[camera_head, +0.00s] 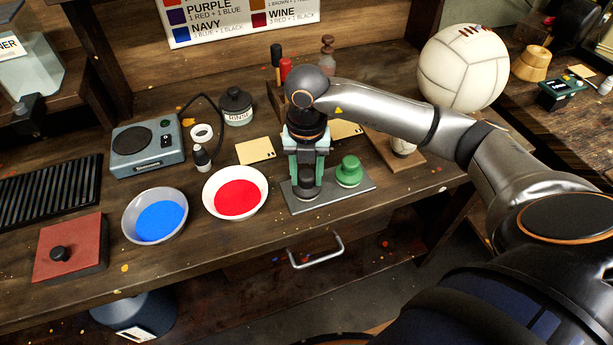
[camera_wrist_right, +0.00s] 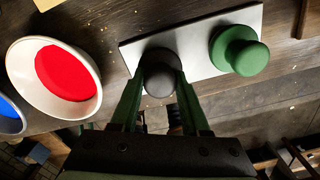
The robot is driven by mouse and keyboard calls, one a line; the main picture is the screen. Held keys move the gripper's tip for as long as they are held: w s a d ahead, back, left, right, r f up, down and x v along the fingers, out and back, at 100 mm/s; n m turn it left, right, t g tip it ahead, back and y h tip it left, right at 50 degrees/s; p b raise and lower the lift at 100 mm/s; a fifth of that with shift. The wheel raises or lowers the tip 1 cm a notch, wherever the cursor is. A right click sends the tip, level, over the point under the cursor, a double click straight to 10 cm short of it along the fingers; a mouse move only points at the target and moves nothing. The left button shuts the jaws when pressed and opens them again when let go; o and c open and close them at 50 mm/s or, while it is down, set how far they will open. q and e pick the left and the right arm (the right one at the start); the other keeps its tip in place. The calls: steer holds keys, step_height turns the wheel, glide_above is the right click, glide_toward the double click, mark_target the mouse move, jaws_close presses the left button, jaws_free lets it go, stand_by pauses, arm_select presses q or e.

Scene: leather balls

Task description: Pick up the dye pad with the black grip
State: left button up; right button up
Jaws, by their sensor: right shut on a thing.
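The dye pad with the black grip (camera_head: 306,189) is at the left part of a grey metal plate (camera_head: 325,201) on the workbench. Its dark round grip also shows in the right wrist view (camera_wrist_right: 160,75). My right gripper (camera_head: 305,181) points down from above and is shut on this grip, with one green finger on each side. The pad's underside is hidden, so I cannot tell whether it touches the plate. A dye pad with a green grip (camera_head: 349,172) stands on the same plate, to the right. My left gripper is not in view.
A bowl of red dye (camera_head: 238,193) and a bowl of blue dye (camera_head: 156,217) sit left of the plate. A hot-plate-like device (camera_head: 148,146), a rinse bottle (camera_head: 236,106) and a red block with a black knob (camera_head: 72,247) stand further left. A white ball (camera_head: 462,68) is at the back right.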

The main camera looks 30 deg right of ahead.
mark_target(306, 173)
jaws_close()
steer(key=shift+r, duration=0.45)
step_height(306, 173, up, 2)
steer(key=shift+r+b, duration=0.25)
steer(key=shift+b, duration=0.15)
steer(key=s+a+r+p, duration=0.1)
steer(key=s+a+r, duration=0.6)
steer(key=s+r, duration=0.2)
steer(key=s, duration=0.2)
steer(key=shift+s+a+r, duration=0.3)
steer(key=shift+s+a, duration=0.05)
